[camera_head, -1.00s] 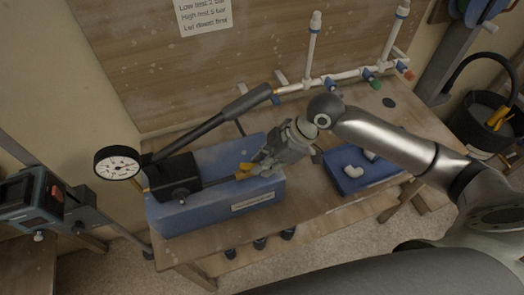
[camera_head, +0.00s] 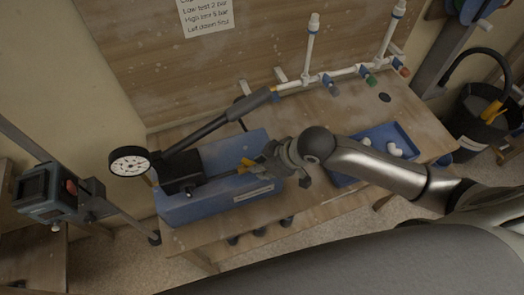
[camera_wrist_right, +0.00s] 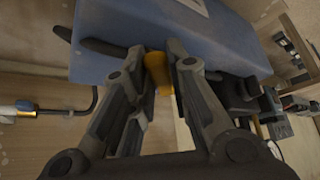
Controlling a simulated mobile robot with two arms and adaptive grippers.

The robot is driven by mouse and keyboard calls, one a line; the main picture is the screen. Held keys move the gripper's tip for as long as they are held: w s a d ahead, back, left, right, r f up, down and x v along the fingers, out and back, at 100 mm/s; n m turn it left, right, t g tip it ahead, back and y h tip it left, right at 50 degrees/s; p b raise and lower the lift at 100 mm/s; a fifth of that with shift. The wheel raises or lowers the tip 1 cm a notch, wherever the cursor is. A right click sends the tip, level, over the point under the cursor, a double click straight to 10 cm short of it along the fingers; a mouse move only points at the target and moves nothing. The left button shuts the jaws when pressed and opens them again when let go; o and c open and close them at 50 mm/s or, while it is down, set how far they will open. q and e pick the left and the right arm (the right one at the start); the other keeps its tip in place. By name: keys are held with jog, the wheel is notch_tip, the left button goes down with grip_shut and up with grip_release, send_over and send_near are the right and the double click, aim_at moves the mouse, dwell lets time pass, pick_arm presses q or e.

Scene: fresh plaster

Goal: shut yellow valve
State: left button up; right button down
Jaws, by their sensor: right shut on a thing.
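The yellow valve (camera_head: 245,163) is a small yellow lever at the front right of the blue test pump (camera_head: 217,201), by its dark metal body. My right gripper (camera_head: 255,166) comes in from the right and is shut on the yellow valve, covering part of it. In the right wrist view the yellow valve (camera_wrist_right: 159,72) stands between the two dark fingers (camera_wrist_right: 160,70), with the blue pump box (camera_wrist_right: 150,35) behind. The exact angle of the valve is hard to tell. My left gripper is not in view.
A pressure gauge (camera_head: 129,161) and the long pump handle (camera_head: 210,128) rise from the pump. White pipework (camera_head: 345,74) with coloured taps runs behind. A blue tray (camera_head: 345,179) with white fittings lies right of the gripper, under my arm. A black bucket (camera_head: 477,125) stands far right.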

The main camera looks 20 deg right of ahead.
jog(key=shift+s+a+r+m+p, duration=0.25)
jog(key=shift+m+p, duration=0.1)
jog(key=shift+m, duration=0.15)
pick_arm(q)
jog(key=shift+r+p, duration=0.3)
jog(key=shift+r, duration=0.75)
pick_arm(e)
jog(key=shift+s+a+f+m+t+h, duration=0.15)
jog(key=shift+a+m+t+h, duration=0.15)
jog(key=shift+m+h, duration=0.45)
jog(key=shift+s+a+m+t+h, duration=0.15)
jog(key=shift+a+m+t+h, duration=0.2)
jog(key=shift+m, duration=0.75)
jog(key=shift+s+a+f+m+t+h, duration=0.15)
jog(key=shift+a+m+h, duration=0.3)
jog(key=shift+m, duration=0.5)
jog(key=shift+s+a+m+h, duration=0.1)
jog(key=shift+a+m+h, duration=0.35)
jog(key=shift+m+h, duration=0.55)
jog(key=shift+y, duration=0.25)
